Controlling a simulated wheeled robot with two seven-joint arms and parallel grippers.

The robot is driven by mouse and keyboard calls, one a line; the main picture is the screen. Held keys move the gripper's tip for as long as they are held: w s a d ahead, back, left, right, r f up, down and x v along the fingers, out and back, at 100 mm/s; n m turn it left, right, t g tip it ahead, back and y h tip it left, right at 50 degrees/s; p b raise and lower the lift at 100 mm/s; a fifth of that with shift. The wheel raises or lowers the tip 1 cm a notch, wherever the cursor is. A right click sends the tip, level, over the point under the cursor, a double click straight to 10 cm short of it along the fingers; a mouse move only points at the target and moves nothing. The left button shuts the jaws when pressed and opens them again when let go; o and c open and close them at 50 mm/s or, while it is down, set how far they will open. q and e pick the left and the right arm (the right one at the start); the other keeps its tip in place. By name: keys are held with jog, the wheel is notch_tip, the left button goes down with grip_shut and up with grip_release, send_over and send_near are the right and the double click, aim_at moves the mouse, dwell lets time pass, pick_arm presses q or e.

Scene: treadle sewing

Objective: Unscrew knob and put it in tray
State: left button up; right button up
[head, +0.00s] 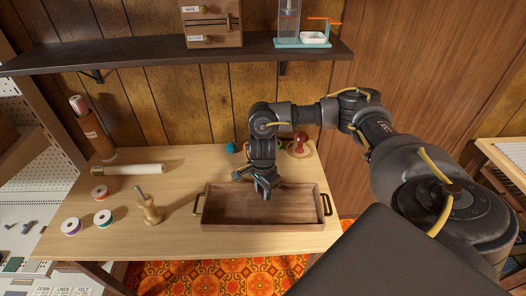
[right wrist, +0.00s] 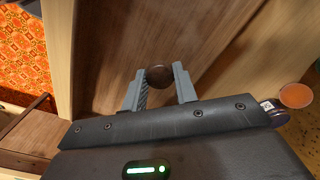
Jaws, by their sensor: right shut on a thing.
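My right gripper (head: 265,193) points down over the wooden tray (head: 205,215), which has a dark metal handle at each end. In the right wrist view the right gripper (right wrist: 158,82) is shut on a round dark brown knob (right wrist: 159,74), held between its fingertips. The brown tray floor (right wrist: 215,50) shows behind the knob. The gap between knob and floor is hard to judge. In the head view the fingers hide the knob. A light wooden piece with a bare metal rod (head: 150,209) stands on the table left of the tray. My left gripper is not in view.
Thread spools (head: 103,218) lie at the table's left. A red stamp-like object (head: 299,145) is behind my right arm. A dark shelf (head: 180,53) overhangs the back.

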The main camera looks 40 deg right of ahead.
aim_at(263, 201)
jog(key=shift+w+d+f, duration=0.15)
jog(key=shift+f, duration=0.2)
notch_tip(263, 201, down, 3)
jog(key=shift+f, duration=0.2)
jog(key=o, duration=1.1)
jog(key=shift+r, duration=0.15)
